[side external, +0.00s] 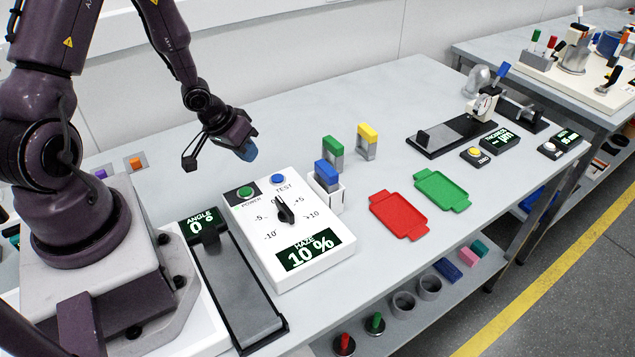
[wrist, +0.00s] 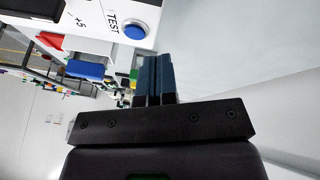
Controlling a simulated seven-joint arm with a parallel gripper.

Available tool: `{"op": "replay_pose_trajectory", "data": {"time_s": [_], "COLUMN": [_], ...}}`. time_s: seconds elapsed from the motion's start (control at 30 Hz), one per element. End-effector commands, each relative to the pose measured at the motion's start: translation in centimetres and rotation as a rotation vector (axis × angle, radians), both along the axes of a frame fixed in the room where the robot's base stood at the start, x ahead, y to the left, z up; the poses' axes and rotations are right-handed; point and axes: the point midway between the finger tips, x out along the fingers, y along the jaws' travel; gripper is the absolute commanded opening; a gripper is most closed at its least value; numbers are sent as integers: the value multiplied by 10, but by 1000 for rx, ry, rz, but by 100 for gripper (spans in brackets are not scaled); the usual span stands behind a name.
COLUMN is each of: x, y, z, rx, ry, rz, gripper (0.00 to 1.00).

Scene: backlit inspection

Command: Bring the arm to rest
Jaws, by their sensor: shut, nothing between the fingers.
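My gripper (side external: 245,151) is shut and empty, with blue fingertips. It hangs in the air above the bench, behind the white haze box in the side external view. In the wrist view the two dark blue fingers (wrist: 156,78) are pressed together with nothing between them. The blue test button also shows in the wrist view (wrist: 135,32), apart from the fingers.
A blue-topped block (side external: 327,172) sits in a white holder beside the box. Green-topped (side external: 333,146) and yellow-topped (side external: 368,133) blocks stand behind it. Red (side external: 384,203) and green (side external: 430,182) trays lie to the right. An angle device (side external: 236,290) is at front left. The back of the bench is clear.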

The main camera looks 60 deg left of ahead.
Motion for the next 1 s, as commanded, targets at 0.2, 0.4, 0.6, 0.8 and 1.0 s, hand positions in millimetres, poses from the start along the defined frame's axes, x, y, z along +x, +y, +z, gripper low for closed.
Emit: {"op": "replay_pose_trajectory", "data": {"time_s": [0.2, 0.4, 0.6, 0.8, 1.0], "x": [-25, -46, -71, -96, -105], "y": [13, -14, -68, -122, -148], "z": [60, 135, 202, 254, 288], "rx": [211, 286, 261, 207, 211], "ry": [224, 329, 310, 170, -10], "rz": [-19, -49, -122, -227, -302], "gripper": [0, 0, 0, 0, 0]}}
